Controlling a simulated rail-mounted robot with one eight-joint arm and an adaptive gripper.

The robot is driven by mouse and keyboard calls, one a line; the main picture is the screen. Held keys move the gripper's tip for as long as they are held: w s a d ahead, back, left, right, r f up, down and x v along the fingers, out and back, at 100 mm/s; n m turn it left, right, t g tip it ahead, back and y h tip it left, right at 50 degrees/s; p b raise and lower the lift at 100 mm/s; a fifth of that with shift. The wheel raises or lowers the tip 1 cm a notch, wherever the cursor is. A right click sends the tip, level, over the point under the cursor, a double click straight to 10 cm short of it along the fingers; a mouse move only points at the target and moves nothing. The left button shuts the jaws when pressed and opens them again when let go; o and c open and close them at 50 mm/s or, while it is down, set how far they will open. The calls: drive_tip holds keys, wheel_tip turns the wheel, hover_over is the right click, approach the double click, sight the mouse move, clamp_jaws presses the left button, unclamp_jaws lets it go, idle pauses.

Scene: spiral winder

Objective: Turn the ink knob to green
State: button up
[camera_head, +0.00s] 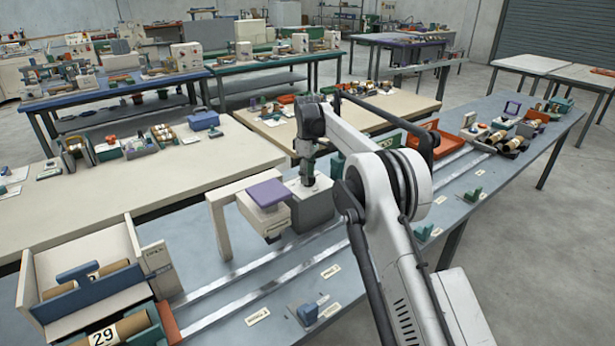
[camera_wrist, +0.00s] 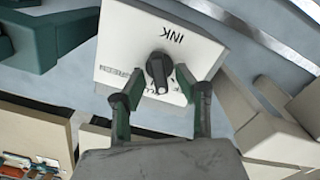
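The ink box has a white top (camera_wrist: 125,50) marked INK, with a black knob (camera_wrist: 159,68) on it in the wrist view. The lettering beside the knob reads GREEN on the left; another word below is partly covered. The knob's long axis runs roughly up and down in that view; which end points is unclear. My gripper (camera_wrist: 159,74) is open, its two green fingers on either side of the knob with gaps showing. In the head view my gripper (camera_head: 306,172) is pointing down over the grey ink box (camera_head: 312,212); the knob is hidden there.
A cream arch with a purple pad (camera_head: 267,193) stands just left of the ink box. Two metal rails (camera_head: 255,290) run along the blue table. A white bin with rolls (camera_head: 140,245) is at the left end, and an orange tray (camera_head: 435,140) lies beyond my arm.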

drive_tip(key=shift+f, duration=0.3)
clamp_jaws()
drive_tip(key=shift+m, duration=0.3)
drive_tip(key=shift+w+d+m+b, duration=0.1)
drive_tip(key=shift+m+b, duration=0.7)
drive_tip(key=shift+m, duration=1.8)
unclamp_jaws()
